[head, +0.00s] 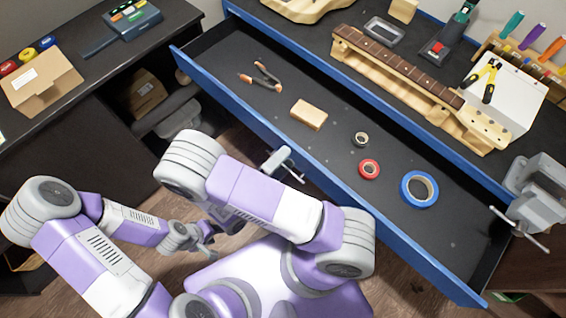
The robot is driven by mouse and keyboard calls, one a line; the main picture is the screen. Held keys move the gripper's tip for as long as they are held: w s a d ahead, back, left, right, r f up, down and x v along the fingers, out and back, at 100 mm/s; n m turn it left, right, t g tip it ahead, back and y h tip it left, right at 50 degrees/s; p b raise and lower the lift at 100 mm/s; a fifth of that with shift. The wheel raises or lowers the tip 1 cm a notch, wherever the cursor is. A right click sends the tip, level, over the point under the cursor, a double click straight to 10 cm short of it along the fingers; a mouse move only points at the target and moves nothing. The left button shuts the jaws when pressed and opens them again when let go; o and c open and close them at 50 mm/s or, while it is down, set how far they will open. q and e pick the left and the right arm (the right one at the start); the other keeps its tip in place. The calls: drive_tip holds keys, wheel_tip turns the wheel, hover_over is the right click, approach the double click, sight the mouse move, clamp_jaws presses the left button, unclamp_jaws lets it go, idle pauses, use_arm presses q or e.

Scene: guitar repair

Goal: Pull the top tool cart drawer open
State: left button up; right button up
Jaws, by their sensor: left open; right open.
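The top tool cart drawer is pulled out, with its black inside in view. Its blue front panel (335,199) runs diagonally from upper left to lower right. My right gripper (287,160) is open, close to the outer face of that panel near its middle. My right arm hides most of its wrist. I see no handle clearly, and I cannot tell whether the fingers touch the panel. My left gripper (207,246) is open and empty, low at the left, away from the drawer.
The drawer holds pliers (262,76), a wooden block (309,114), and black, red and blue tape rolls (419,189). On the cart top are a guitar neck (400,68) and a grey vise (540,190). A dark bench (110,85) stands left.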

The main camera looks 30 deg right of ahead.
drive_tip(key=shift+o, duration=0.3)
wheel_tip(320, 180, up, 7)
drive_tip(key=shift+w+f+p, duration=0.15)
drive_tip(key=shift+f+p, duration=0.05)
drive_tip(key=shift+p, duration=0.75)
drive_tip(key=f+y, duration=0.1)
drive_tip(key=f, duration=0.2)
drive_tip(key=f+g+y, duration=0.1)
drive_tip(key=f, duration=0.1)
drive_tip(key=shift+s+d+f+g+y, duration=0.2)
drive_tip(key=shift+f+g+y, duration=0.1)
drive_tip(key=shift+f, duration=0.1)
drive_tip(key=shift+s+a, duration=0.15)
drive_tip(key=shift+a, duration=0.15)
drive_tip(key=shift+s+a+f, duration=0.3)
drive_tip(key=shift+s+a, duration=0.05)
drive_tip(key=shift+a, duration=0.75)
drive_tip(key=shift+s+a+f, duration=0.25)
drive_tip(key=shift+s+a, duration=0.1)
drive_tip(key=shift+a, duration=0.8)
drive_tip(key=shift+s+a+f, duration=0.3)
drive_tip(key=shift+s+a, duration=0.05)
drive_tip(key=shift+a, duration=0.75)
drive_tip(key=c, duration=0.6)
drive_tip(key=shift+s+a+f, duration=0.1)
drive_tip(key=shift+s+a, duration=0.1)
drive_tip(key=shift+a, duration=0.4)
drive_tip(key=shift+c, duration=1.4)
